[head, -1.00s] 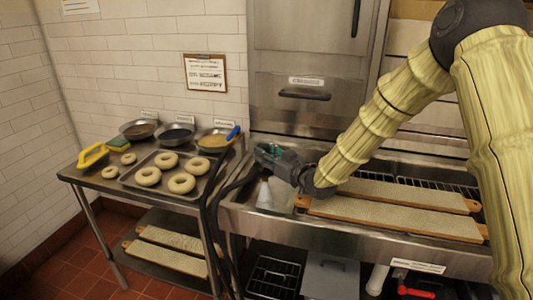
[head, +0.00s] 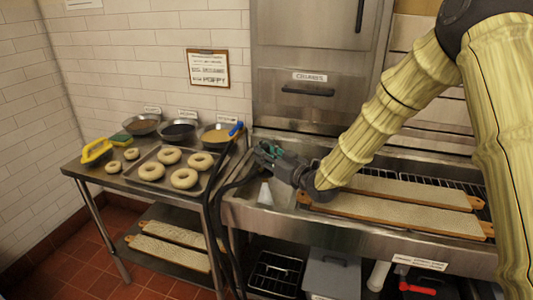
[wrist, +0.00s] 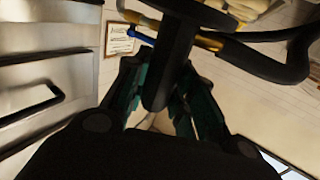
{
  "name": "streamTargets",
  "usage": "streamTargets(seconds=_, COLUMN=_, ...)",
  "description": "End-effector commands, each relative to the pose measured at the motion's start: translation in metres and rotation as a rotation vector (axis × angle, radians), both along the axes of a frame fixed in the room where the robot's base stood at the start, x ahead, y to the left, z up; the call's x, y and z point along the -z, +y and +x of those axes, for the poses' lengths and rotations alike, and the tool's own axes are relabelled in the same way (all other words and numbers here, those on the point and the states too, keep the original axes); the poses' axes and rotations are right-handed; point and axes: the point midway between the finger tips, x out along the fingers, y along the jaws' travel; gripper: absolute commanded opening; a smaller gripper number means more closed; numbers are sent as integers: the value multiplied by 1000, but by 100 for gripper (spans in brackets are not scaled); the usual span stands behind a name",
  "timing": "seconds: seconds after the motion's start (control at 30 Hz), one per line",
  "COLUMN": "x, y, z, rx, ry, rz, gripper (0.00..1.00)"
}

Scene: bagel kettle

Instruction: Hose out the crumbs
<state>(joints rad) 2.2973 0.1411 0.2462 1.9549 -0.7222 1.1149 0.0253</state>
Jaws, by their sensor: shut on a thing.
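My gripper (head: 264,158) is over the left end of the steel trough (head: 345,228) in the head view. It is shut on a black hose handle (wrist: 158,75), which shows as a dark bar between the fingers in the wrist view. A black hose (head: 216,205) hangs from it past the trough's left end. A pale cone (head: 265,194) points down below the gripper into the trough; I cannot tell whether it is spray or a solid part. A closed steel drawer (head: 305,103) with a label that seems to read "CRUMBS" is behind. Loose crumbs are too small to make out.
Long seeded boards (head: 400,213) lie on a rack (head: 470,190) at the trough's right. A grey bin (head: 330,272) stands below the trough.

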Motion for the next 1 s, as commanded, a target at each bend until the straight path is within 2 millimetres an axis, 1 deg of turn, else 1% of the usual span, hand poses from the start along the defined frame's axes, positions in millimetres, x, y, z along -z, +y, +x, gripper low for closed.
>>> streamTargets(seconds=0.77, x=0, y=7, z=-22, rx=0, ry=1, rz=1, gripper=0)
streamTargets(seconds=1.0, x=0, y=5, z=-15, rx=1, ry=0, rz=1, gripper=0)
